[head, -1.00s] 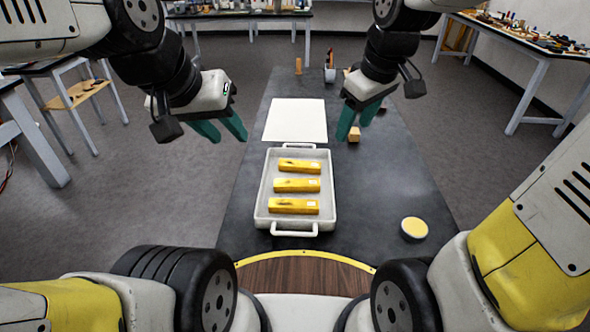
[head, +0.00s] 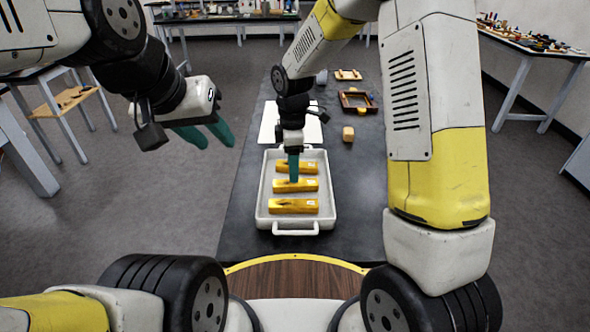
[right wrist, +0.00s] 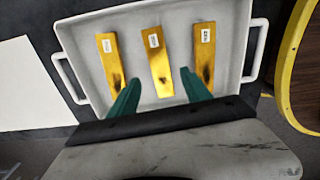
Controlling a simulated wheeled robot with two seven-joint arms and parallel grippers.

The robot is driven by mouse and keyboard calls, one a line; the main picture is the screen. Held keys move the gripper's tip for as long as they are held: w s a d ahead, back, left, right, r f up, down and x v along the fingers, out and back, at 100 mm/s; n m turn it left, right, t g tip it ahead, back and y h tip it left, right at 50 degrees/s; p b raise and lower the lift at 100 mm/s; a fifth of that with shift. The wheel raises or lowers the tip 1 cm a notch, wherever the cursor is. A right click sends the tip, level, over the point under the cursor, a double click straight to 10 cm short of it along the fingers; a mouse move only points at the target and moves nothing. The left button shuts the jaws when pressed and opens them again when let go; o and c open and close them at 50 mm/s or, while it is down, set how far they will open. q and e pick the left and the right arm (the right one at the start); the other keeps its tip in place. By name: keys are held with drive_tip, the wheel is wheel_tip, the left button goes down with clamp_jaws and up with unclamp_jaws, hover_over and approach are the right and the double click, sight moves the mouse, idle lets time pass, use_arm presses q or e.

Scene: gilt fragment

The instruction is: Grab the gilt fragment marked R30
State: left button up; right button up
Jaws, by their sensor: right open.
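Three gilt fragments, gold bars with dark-stained ends and small white labels, lie in a white tray (head: 326,200). They are the far (head: 308,168), middle (head: 309,186) and near (head: 295,206) ones. The right wrist view also shows the far (right wrist: 110,58), middle (right wrist: 158,62) and near (right wrist: 204,52) bars; the label writing is too small to read. My right gripper (head: 293,180) is over the tray, open and pointing down. In the right wrist view its fingers (right wrist: 160,78) flank the middle bar's stained end, with nothing held. My left gripper (head: 208,134) is empty, left of the table, fingers apart.
A white sheet (head: 270,122) lies behind the tray. A small wooden block (head: 348,134), a brown frame (head: 358,101) and a grey cup (head: 321,77) stand further back. The dark tabletop (head: 245,190) left of the tray is clear. My right arm hides much of the right side.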

sight(295, 186)
wheel_tip(295, 186, down, 5)
drive_tip(key=shift+d+f, duration=0.1)
drive_tip(key=shift+d, duration=0.05)
clamp_jaws()
